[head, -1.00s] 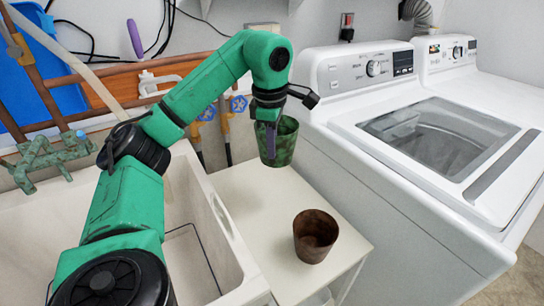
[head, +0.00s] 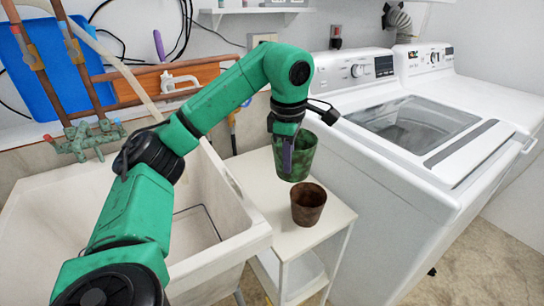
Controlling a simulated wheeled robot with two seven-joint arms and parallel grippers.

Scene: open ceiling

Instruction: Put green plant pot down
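The green plant pot (head: 303,160) is mottled dark green and upright, above the back part of a small white table (head: 265,190). My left gripper (head: 286,158) points down at its left rim, one finger showing against the near side. It appears shut on the pot's wall; the other finger is hidden. I cannot tell whether the pot's base touches the tabletop. A brown plant pot (head: 308,204) stands upright on the table just in front of the green pot. My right gripper is not in view.
A deep white sink (head: 235,225) stands left of the table. A white washing machine (head: 385,190) stands close on the right, with another appliance (head: 470,85) beyond. The tabletop's left part is bare. A lower shelf (head: 300,275) shows underneath.

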